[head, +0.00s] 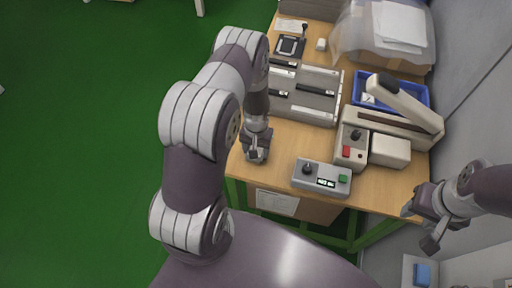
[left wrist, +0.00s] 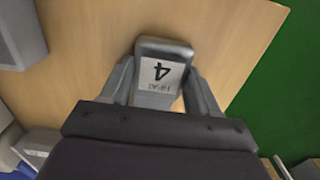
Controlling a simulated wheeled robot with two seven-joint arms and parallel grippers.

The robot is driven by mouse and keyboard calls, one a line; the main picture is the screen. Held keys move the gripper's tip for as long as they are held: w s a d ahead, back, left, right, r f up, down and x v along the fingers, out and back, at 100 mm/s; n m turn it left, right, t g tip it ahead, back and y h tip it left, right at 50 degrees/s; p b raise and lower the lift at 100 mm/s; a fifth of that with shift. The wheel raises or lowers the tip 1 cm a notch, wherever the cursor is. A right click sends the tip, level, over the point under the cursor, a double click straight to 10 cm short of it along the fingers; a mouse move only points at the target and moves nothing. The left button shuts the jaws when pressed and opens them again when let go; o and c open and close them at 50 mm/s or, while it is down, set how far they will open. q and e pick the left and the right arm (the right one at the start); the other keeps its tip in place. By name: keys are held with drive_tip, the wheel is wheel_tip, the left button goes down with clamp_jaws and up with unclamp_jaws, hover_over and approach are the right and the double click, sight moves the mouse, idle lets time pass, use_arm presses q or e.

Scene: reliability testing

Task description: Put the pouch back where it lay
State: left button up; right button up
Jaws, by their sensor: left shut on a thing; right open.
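My left gripper (head: 257,152) is over the front left part of the wooden table. In the left wrist view its two fingers (left wrist: 168,90) are shut on a small grey pouch (left wrist: 164,51) with rounded edges. The pouch bears a white label with a black "4". In the head view the gripper mostly hides it. Bare table top (left wrist: 90,40) shows around it; I cannot tell whether it touches the table. My right gripper (head: 421,226) is open and empty, off the table's front right corner.
A control box (head: 321,178) with a joystick and green button stands right of my left gripper. Behind are a grey slotted fixture (head: 310,107), a press-like device (head: 352,147), a blue bin (head: 421,93) and a bagged box (head: 351,40). Bare wood lies between fixture and control box.

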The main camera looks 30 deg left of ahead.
use_arm(q)
drive_tip(key=shift+f, duration=0.35)
drive_tip(key=shift+a, duration=0.1)
drive_tip(key=shift+f, duration=0.1)
drive_tip(key=shift+f, duration=0.1)
drive_tip(key=o, duration=1.1)
drive_tip(key=shift+o, duration=0.2)
